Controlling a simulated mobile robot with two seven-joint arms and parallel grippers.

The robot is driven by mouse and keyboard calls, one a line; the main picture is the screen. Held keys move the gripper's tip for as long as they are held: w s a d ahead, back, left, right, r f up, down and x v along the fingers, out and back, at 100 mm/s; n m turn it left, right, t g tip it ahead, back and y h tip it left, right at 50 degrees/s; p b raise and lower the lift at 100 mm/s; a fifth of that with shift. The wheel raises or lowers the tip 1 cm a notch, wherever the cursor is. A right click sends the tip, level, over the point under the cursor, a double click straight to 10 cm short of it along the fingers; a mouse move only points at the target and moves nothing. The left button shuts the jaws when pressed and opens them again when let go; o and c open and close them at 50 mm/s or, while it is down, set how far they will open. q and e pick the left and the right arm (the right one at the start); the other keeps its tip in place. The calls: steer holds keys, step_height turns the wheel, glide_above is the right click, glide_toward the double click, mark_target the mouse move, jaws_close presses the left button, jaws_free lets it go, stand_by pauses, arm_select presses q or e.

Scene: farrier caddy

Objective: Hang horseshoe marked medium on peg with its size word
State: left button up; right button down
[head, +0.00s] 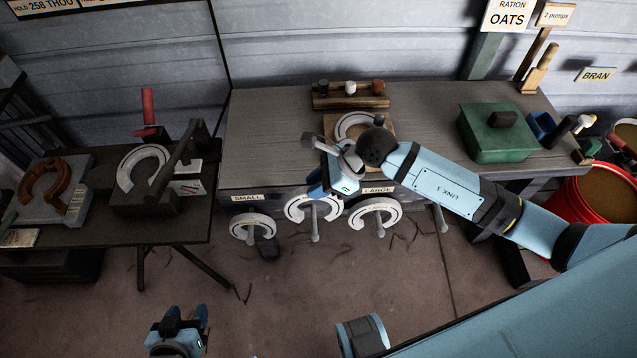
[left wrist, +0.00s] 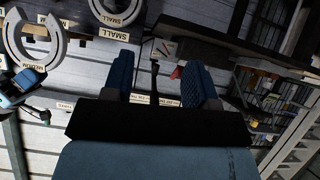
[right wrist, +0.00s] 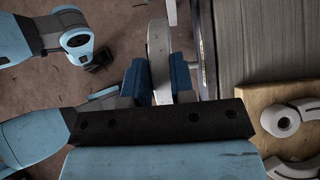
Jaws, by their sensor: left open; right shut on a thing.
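The horseshoe marked medium (left wrist: 33,45) is pale grey; its word shows in the left wrist view. My right gripper (right wrist: 158,75) is shut on it, and the horseshoe (head: 293,207) hangs at the bench front in the head view. A middle peg (head: 315,232) shows within its opening; whether they touch is unclear. My right gripper hides the middle size label. The SMALL label (head: 247,198) and LARGE label (head: 378,190) stand to either side, each above a hung horseshoe, left (head: 236,226) and right (head: 357,220). My left gripper (head: 185,322) is open and empty, low in front.
A horseshoe (head: 345,125) lies on a wooden board on the bench (head: 270,130). A green box (head: 497,145) and red bucket (head: 590,215) are at right. The left table (head: 195,225) carries another horseshoe (head: 127,170) on a dark block. Floor before the bench is mostly clear.

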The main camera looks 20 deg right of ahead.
mark_target(303, 214)
arm_select(q)
steer(key=shift+w, duration=0.1)
arm_select(e)
steer(key=shift+f, duration=0.1)
steer(key=shift+f+b, duration=0.6)
steer(key=shift+b, duration=0.05)
step_height(303, 214, down, 3)
steer(key=shift+b, duration=1.15)
step_height(303, 214, down, 4)
steer(key=b, duration=0.3)
steer(key=shift+f, duration=0.25)
arm_select(q)
steer(key=f+b, duration=0.1)
steer(key=d+f+b, duration=0.1)
steer(key=f+t+b, duration=0.1)
steer(key=shift+w+d+m+h, duration=0.2)
steer(key=shift+w+m+h, duration=0.1)
steer(key=shift+w+h, duration=0.1)
arm_select(e)
step_height(303, 214, down, 5)
steer(key=shift+r, duration=0.2)
arm_select(q)
steer(key=shift+r, duration=0.2)
